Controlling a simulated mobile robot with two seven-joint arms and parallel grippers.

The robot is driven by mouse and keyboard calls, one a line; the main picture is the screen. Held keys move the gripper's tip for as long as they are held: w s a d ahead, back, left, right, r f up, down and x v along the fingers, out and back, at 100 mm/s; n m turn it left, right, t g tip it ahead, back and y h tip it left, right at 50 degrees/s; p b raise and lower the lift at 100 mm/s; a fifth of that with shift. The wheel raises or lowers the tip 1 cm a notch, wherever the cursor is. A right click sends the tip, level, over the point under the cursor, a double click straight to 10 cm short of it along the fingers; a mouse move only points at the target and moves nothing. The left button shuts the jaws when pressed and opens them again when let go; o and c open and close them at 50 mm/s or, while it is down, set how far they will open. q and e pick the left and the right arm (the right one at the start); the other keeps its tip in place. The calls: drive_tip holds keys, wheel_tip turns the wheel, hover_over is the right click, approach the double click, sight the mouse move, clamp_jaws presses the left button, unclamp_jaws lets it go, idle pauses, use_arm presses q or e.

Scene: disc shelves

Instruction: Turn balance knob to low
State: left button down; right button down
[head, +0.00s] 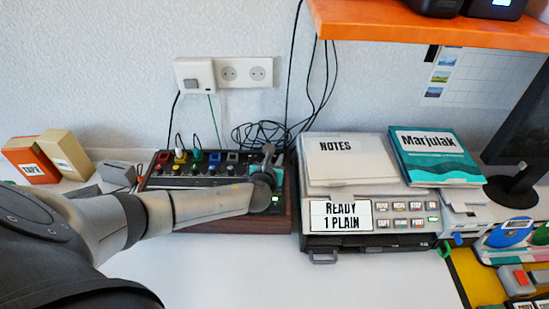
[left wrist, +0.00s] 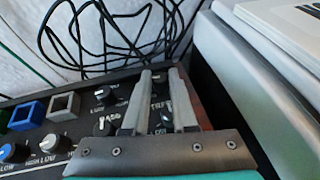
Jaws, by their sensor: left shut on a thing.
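A black mixer panel (head: 188,181) with wooden sides sits on the white table, with a row of coloured sockets and small knobs; it also shows in the left wrist view (left wrist: 78,128). My left gripper (head: 267,155) is over its right end, pointing at the panel. In the left wrist view the two fingers (left wrist: 160,76) are close together at the panel's right end, with a small knob mostly hidden between them. Labels reading "BASS" and a partly covered "TRE" show beside the fingers. I cannot read a balance label or tell the knob's setting. My right gripper is out of view.
A grey printer (head: 386,190) with a notes pad (head: 345,160) and a teal book (head: 437,158) stands close to the mixer's right. Black cables (head: 262,131) lie behind. An orange shelf (head: 420,30) hangs above. Boxes (head: 66,154) stand left. The front table is clear.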

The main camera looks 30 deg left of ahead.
use_arm(q)
drive_tip(key=shift+w+d+r+n+g+y+p, duration=0.1)
drive_tip(key=shift+d+r+n+g+y+p, duration=0.05)
drive_tip(key=shift+n+g+y+p, duration=0.4)
drive_tip(key=shift+n+g+y, duration=0.25)
drive_tip(key=shift+n+y, duration=0.6)
drive_tip(key=c, duration=1)
unclamp_jaws()
wheel_tip(320, 180, up, 5)
drive_tip(key=p, duration=0.5)
hover_over(278, 201)
drive_tip(key=shift+r, duration=0.1)
drive_tip(key=shift+s+d+r+p, duration=0.2)
drive_tip(key=shift+s+d+p, duration=0.15)
drive_tip(key=shift+s, duration=0.2)
